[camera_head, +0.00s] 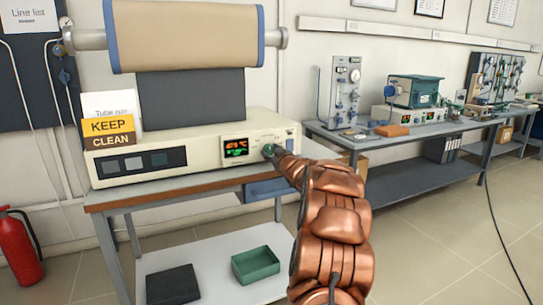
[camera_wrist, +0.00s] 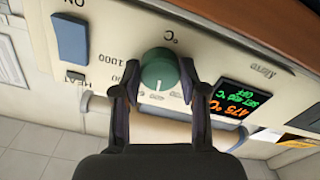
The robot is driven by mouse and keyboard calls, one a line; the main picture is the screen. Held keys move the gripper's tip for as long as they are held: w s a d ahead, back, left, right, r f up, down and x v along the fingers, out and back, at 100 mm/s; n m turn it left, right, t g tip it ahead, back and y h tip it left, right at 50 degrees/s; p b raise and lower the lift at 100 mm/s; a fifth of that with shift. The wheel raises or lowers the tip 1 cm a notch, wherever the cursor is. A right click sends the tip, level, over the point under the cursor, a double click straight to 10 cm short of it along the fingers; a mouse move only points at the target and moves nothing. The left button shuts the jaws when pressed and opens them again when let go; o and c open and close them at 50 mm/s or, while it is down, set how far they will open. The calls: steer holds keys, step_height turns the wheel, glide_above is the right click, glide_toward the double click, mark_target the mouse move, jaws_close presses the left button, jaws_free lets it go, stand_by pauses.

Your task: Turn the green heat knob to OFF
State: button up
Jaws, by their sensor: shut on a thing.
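The green heat knob (camera_wrist: 160,70) sits on the cream front panel (camera_wrist: 220,50) of the furnace controller. My gripper (camera_wrist: 159,78) is shut on the knob, with one dark finger on each side. The knob's white mark points down in the wrist view, between the fingers. Part of the panel lettering is visible, including "1000" and "°C". The display (camera_wrist: 246,104) shows an orange reading like 475 °C and smaller green lines, the last looking like OFF. In the head view the knob (camera_head: 268,150) is at the controller's right side, partly hidden by my gripper (camera_head: 276,153).
A blue rocker switch (camera_wrist: 70,37) marked ON is left of the knob in the wrist view. A tan-covered tube (camera_head: 190,35) stands above the controller. A KEEP CLEAN sign (camera_head: 108,130) leans at its left. A green tray (camera_head: 255,265) lies on the shelf below.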

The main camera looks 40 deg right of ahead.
steer(key=n+b, duration=0.3)
steer(key=n, duration=0.3)
steer(key=shift+s+d+f, duration=0.1)
steer(key=shift+f, duration=0.05)
steer(key=n+b, duration=0.4)
steer(key=n, duration=0.2)
steer(key=shift+n, duration=0.3)
steer(key=o, duration=1.1)
steer(key=shift+o, duration=0.2)
steer(key=shift+r, duration=0.2)
steer(key=shift+s+a+r, duration=0.1)
steer(key=shift+s+a, duration=0.15)
steer(key=shift+s, duration=0.3)
steer(key=v, duration=1)
steer(key=shift+s, duration=0.35)
steer(key=shift+a, duration=0.15)
